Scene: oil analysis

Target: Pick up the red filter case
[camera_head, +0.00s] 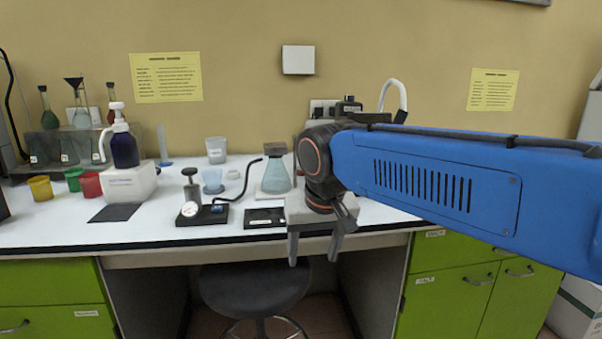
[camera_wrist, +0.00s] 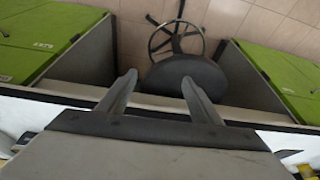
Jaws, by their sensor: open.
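A small red cup-shaped case (camera_head: 90,184), which I take to be the red filter case, stands on the white bench at the left, beside a green one and a white box. My gripper (camera_head: 314,260) hangs in front of the bench edge, far to the right of the red case, with its fingers pointing down. In the wrist view the gripper fingers (camera_wrist: 158,92) are spread apart with nothing between them, over the floor and stool. The red case does not show in the wrist view.
A green case (camera_head: 74,180), a yellow case (camera_head: 40,188) and a white box (camera_head: 129,184) with a dark bottle (camera_head: 123,150) stand near the red case. A pump with gauge (camera_head: 192,202) and a flask (camera_head: 276,176) stand mid-bench. A stool (camera_head: 256,287) is below.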

